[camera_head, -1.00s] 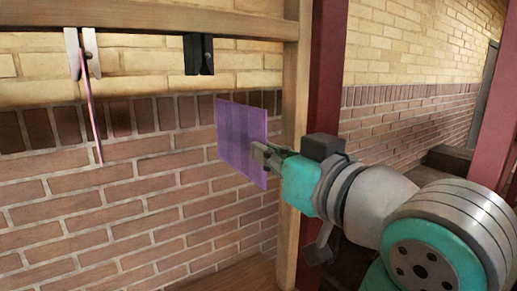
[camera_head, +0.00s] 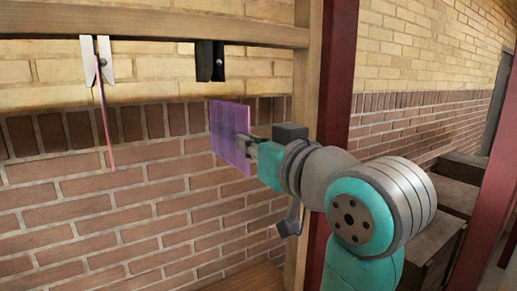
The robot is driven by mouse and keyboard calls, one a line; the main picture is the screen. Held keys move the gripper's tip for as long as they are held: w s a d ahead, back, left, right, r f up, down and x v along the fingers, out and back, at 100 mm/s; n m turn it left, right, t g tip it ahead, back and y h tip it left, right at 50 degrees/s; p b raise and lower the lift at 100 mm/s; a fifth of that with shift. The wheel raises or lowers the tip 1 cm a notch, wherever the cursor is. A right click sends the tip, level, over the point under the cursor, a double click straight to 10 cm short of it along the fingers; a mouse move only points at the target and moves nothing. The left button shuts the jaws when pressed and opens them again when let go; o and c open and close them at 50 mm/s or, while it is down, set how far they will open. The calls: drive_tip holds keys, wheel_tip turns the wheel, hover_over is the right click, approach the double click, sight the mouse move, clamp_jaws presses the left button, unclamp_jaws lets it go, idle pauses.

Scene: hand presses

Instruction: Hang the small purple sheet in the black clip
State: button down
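The small purple sheet (camera_head: 224,131) is held upright, seen at an angle, in front of the brick wall. My gripper (camera_head: 250,148) is shut on its right edge. The black clip (camera_head: 210,62) hangs from the wooden rail, above and slightly left of the sheet. There is a visible gap in the picture between the clip's lower end and the sheet's top edge. The far fingertip is hidden behind the sheet.
A white clip (camera_head: 97,61) on the same wooden rail (camera_head: 150,29) holds a thin pink sheet (camera_head: 105,125), seen nearly edge-on. A wooden post (camera_head: 306,120) and a dark red post (camera_head: 337,80) stand right of the clips, behind my arm.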

sight(236, 105)
drive_tip(key=shift+x, duration=2.55)
drive_tip(key=shift+r, duration=1.6)
drive_tip(key=shift+r, duration=1.3)
drive_tip(key=shift+r, duration=0.35)
drive_tip(key=shift+r, duration=0.65)
drive_tip(key=c, duration=1)
unclamp_jaws()
drive_tip(key=shift+s, duration=0.15)
